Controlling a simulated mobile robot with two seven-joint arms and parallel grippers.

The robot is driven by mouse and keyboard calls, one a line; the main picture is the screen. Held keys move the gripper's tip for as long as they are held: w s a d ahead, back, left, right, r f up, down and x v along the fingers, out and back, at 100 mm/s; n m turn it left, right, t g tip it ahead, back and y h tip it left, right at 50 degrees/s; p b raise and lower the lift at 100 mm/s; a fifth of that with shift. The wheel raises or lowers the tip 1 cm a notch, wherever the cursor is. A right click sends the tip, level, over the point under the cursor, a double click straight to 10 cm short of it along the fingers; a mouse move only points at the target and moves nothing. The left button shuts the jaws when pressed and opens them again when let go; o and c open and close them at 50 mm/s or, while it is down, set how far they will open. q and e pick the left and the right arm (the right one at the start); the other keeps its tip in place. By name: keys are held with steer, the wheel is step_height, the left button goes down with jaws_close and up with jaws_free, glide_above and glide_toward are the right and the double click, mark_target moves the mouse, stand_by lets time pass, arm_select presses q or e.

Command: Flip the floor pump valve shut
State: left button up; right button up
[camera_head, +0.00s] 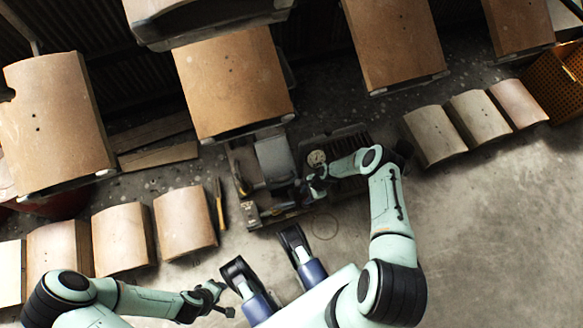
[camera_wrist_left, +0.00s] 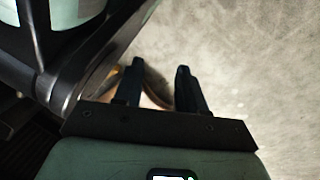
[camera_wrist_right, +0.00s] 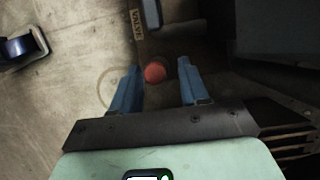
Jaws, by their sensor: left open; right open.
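The floor pump unit (camera_head: 262,200) is a dark, box-like machine in the middle of the head view, with a round pale gauge (camera_head: 317,158). In the right wrist view a pale label reading VALVE (camera_wrist_right: 137,22) sits near the top. A round red knob (camera_wrist_right: 155,72) shows below it. My right gripper (camera_wrist_right: 157,88) is open, with the knob between its blue fingers in the picture; no contact is visible. In the head view this gripper (camera_head: 308,190) is over the pump unit's front right. My left gripper (camera_head: 222,298) is open and empty, low over the floor at lower left.
Curved tan panels stand around the pump: a large one (camera_head: 232,85) behind it, a smaller one (camera_head: 185,222) to its left and several at right. A yellow-handled tool (camera_head: 219,205) lies left of the pump. The concrete floor (camera_head: 490,230) at right is clear.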

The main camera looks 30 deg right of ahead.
mark_target(290, 203)
steer(key=a, duration=0.2)
steer(key=w+a, duration=0.1)
steer(key=a, duration=0.3)
steer(key=shift+w+a, duration=0.1)
steer(key=shift+w, duration=0.15)
steer(key=shift+a+f+b, duration=0.2)
steer(key=shift+f+b, duration=0.15)
steer(key=shift+f, duration=0.2)
jaws_close()
